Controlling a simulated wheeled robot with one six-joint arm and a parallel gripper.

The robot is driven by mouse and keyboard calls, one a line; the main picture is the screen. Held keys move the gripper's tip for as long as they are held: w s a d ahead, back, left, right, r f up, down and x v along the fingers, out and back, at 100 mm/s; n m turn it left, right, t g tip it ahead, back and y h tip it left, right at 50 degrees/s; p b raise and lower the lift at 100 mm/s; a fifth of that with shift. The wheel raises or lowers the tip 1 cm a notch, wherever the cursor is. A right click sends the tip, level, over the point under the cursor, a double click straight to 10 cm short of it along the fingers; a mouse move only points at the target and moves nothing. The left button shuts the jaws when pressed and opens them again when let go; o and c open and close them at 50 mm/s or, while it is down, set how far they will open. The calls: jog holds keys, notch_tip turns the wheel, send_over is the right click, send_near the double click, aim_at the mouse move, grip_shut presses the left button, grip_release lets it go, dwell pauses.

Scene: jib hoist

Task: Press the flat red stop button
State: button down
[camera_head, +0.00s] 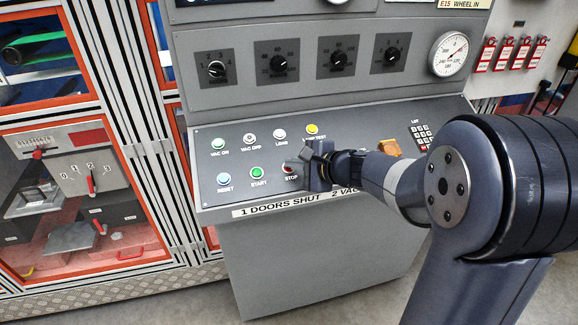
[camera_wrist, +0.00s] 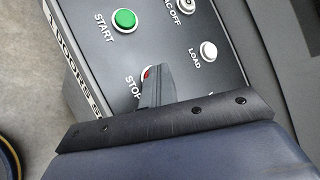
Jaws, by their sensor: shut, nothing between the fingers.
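The red stop button (camera_head: 290,167) sits on the sloped grey console panel (camera_head: 215,190), above its STOP label and right of the green START button (camera_head: 256,173). Only part of it shows in the head view, beside my gripper (camera_head: 303,160). In the wrist view a small red part of the stop button (camera_wrist: 148,72) shows at the tip of my gripper (camera_wrist: 155,75), next to the STOP label; the fingers hide the rest. My gripper is shut and empty, its tip over or at the button. I cannot tell whether it touches.
Nearby are a blue RESET button (camera_head: 223,179), a white LOAD button (camera_head: 280,134) and a yellow button (camera_head: 312,129). A keypad (camera_head: 421,134) and an orange item (camera_head: 390,147) lie farther right. Knobs and a gauge (camera_head: 449,54) are on the upright panel behind.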

jog(key=shift+s+d+r+p, duration=0.1)
jog(key=shift+s+r+p, duration=0.25)
jog(key=shift+r, duration=0.4)
jog(key=r+p, duration=0.1)
jog(key=s+r+p, duration=0.1)
jog(key=r, duration=0.1)
jog(key=r+p, duration=0.1)
jog(key=shift+s+d+r, duration=0.25)
jog(key=shift+s+r, duration=0.05)
jog(key=shift+s, duration=0.1)
jog(key=shift+f, duration=0.1)
dwell(0.3)
jog(key=shift+w+f+b, duration=0.15)
jog(key=shift+f+b, duration=0.2)
jog(key=shift+f, duration=0.1)
jog(key=shift+w+a+p, duration=0.1)
jog(key=shift+w+p, duration=0.05)
jog(key=shift+p, duration=0.6)
jog(key=shift+p, duration=0.4)
